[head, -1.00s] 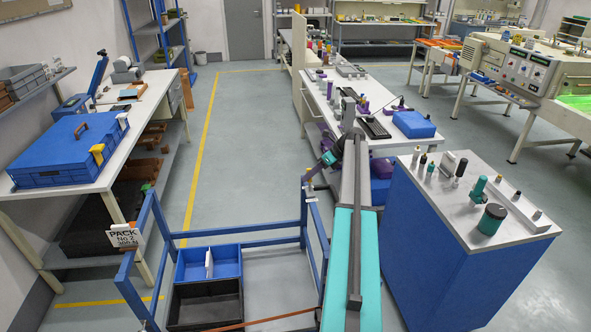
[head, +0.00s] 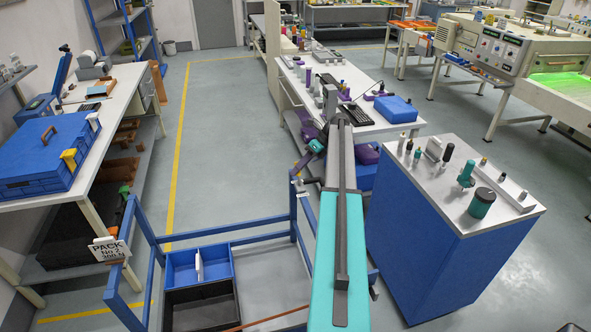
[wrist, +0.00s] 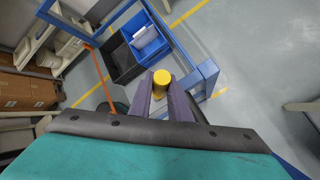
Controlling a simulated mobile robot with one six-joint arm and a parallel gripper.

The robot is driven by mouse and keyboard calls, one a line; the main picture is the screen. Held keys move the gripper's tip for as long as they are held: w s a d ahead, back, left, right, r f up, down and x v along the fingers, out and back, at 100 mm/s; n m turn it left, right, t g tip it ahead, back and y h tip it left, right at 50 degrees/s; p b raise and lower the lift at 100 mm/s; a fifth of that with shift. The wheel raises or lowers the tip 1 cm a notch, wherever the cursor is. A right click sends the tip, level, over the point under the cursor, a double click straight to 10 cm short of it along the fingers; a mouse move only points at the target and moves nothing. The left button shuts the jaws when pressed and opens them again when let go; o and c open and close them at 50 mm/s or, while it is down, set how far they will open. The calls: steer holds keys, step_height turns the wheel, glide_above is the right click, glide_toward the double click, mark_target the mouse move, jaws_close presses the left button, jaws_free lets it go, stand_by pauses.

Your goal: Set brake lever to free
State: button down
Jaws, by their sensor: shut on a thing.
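The brake lever shows in the wrist view as a yellow round knob (wrist: 161,77) between the tips of my two dark purple-grey fingers. My gripper (wrist: 164,88) is shut on it, beside a blue frame bar. In the head view my gripper (head: 301,169) is small, at the top of the right post of the blue cart frame (head: 228,230). The fingers hide much of the lever there, and I cannot tell its setting. The cart carries a bin with a blue part (head: 182,268) and a black part (head: 200,309).
An orange-brown rod (head: 265,319) crosses the near side. A workbench with a blue case (head: 40,160) stands left, a blue cabinet (head: 440,235) right. Grey floor is open beyond the cart.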

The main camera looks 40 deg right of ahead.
steer(key=c, duration=1.7)
jaws_free()
steer(key=shift+d+f, duration=0.1)
steer(key=shift+f, duration=0.05)
steer(key=shift+o, duration=0.3)
steer(key=shift+w, duration=0.1)
steer(key=shift+s+d+r+b, duration=0.25)
steer(key=shift+d+r+b, duration=0.1)
steer(key=shift+r, duration=0.15)
steer(key=b+v, duration=0.4)
steer(key=v, duration=0.8)
steer(key=shift+s+r, duration=0.15)
steer(key=shift+r, duration=0.15)
